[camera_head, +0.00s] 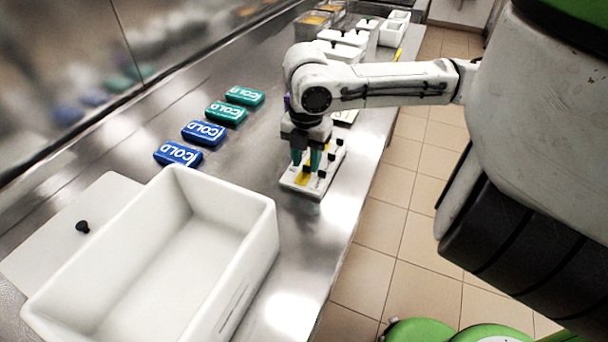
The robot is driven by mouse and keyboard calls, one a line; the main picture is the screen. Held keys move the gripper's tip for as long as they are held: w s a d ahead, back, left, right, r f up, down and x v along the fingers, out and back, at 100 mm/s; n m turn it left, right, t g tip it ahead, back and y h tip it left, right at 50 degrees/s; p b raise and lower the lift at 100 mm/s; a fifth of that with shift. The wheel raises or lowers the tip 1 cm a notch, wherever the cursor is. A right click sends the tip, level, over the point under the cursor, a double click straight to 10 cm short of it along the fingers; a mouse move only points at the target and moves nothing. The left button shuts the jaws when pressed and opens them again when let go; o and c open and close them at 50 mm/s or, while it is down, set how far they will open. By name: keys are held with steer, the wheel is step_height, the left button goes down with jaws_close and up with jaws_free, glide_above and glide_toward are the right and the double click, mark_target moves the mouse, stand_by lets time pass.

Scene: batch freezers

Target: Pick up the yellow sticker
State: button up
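A yellow sticker (302,180) shows as a small patch on a white board with black pegs (290,184), which lies on the steel counter near its front edge. My gripper (306,164) points down over this board with its teal fingers apart. The fingertips are just above the sticker or close to it; I cannot tell whether they touch it. The gripper and a black peg hide part of the sticker.
A large empty white bin (262,215) stands at the front, beside a white lid with a black knob (83,227). Blue cold packs (204,133) and green cold packs (226,112) lie left of my gripper. White containers (342,42) stand behind my arm. Tiled floor lies right.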

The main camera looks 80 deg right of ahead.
steer(key=shift+f, duration=0.65)
steer(key=shift+c, duration=0.4)
steer(key=c, duration=0.5)
